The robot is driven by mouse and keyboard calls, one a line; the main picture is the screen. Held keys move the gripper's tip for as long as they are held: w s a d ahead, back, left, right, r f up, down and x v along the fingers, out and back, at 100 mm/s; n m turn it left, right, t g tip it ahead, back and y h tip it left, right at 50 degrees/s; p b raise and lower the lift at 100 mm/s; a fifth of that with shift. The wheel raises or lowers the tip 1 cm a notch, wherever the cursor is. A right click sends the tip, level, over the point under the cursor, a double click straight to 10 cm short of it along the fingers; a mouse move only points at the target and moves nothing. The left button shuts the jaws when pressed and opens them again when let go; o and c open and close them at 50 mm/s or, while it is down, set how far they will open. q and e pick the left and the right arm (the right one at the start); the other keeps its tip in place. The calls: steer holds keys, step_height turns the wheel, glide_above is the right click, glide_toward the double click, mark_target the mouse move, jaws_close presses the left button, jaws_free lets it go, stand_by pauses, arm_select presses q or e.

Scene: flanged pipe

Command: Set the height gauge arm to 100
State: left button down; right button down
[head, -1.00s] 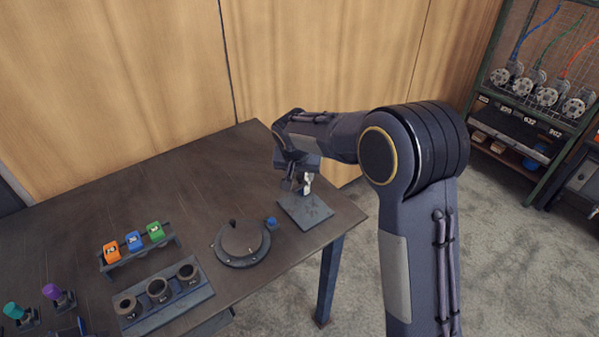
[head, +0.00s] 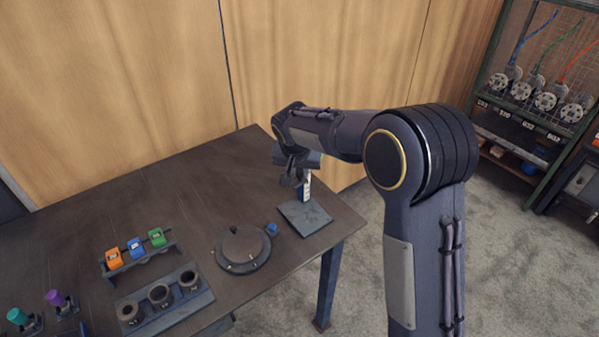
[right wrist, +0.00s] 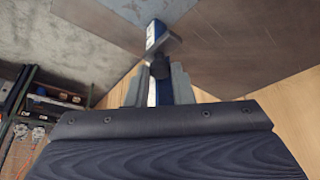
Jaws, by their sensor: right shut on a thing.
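The height gauge stands at the right end of the dark table, with a flat grey base plate (head: 307,219) and an upright white-faced scale column (head: 306,188). My right gripper (head: 297,180) is at the upper part of the column and hides much of it. In the right wrist view, my right gripper (right wrist: 159,88) is shut on the dark part of the gauge arm (right wrist: 160,67), close to the blue-and-white column (right wrist: 152,34). The scale marks are too small to read. My left gripper is not in view.
A round flanged disc (head: 243,247) and a small blue piece (head: 271,229) lie left of the gauge. A rack with orange, blue and green blocks (head: 136,248) and a tray of dark rings (head: 160,295) stand further left. The table's back is clear.

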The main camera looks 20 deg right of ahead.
steer(key=c, duration=1.3)
jaws_free()
steer(key=shift+o, duration=0.2)
steer(key=b+v, duration=0.1)
steer(key=v, duration=0.6)
steer(key=shift+r, duration=0.35)
steer(key=shift+s, duration=0.15)
steer(key=s+d+n+y, duration=0.1)
steer(key=s+d+y, duration=0.45)
steer(key=s, duration=0.95)
steer(key=s+a+f+n, duration=0.1)
steer(key=s+f, duration=0.1)
steer(key=s, duration=0.7)
steer(key=s+f+n+t, duration=0.1)
steer(key=s, duration=0.8)
steer(key=shift+a+f, duration=0.35)
steer(key=shift+f, duration=0.05)
